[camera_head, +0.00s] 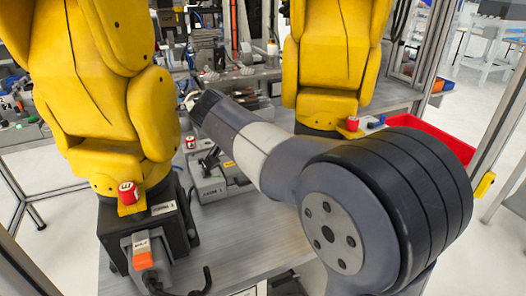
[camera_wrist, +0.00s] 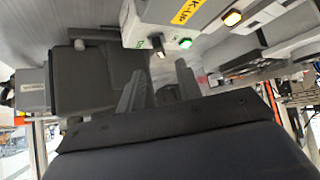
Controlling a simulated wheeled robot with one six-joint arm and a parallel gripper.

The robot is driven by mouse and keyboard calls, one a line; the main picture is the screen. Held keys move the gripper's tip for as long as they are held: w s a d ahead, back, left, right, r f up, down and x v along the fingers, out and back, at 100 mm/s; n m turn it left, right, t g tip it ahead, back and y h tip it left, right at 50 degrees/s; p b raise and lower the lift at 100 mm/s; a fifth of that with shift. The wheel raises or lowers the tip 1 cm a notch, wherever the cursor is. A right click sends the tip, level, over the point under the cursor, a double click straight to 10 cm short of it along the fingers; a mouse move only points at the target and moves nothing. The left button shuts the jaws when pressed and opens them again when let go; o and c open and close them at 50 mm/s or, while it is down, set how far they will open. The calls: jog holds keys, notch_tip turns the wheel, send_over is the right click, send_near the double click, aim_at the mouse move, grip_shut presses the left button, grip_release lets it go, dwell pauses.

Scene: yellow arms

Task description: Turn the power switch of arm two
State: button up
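In the wrist view my gripper (camera_wrist: 160,70) is open, with two dark fingers apart and nothing between them. A black rotary switch (camera_wrist: 157,45) sits on a light control box (camera_wrist: 135,22), just beyond the gap between the fingertips; I see no contact. A lit green lamp (camera_wrist: 185,43) is beside the switch, and an amber lamp (camera_wrist: 232,17) is farther right. In the head view two yellow arms stand on the bench, one at left (camera_head: 110,90) and one at back centre (camera_head: 330,60). Which is arm two cannot be told. My own arm hides my fingers there.
A grey box (camera_head: 222,178) lies on the bench (camera_head: 235,240) between the yellow arms. A red bin (camera_head: 435,135) is at right. Metal frame posts bound the cell.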

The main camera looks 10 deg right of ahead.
jog(key=x, duration=0.7)
jog(key=shift+r, duration=0.1)
grip_shut()
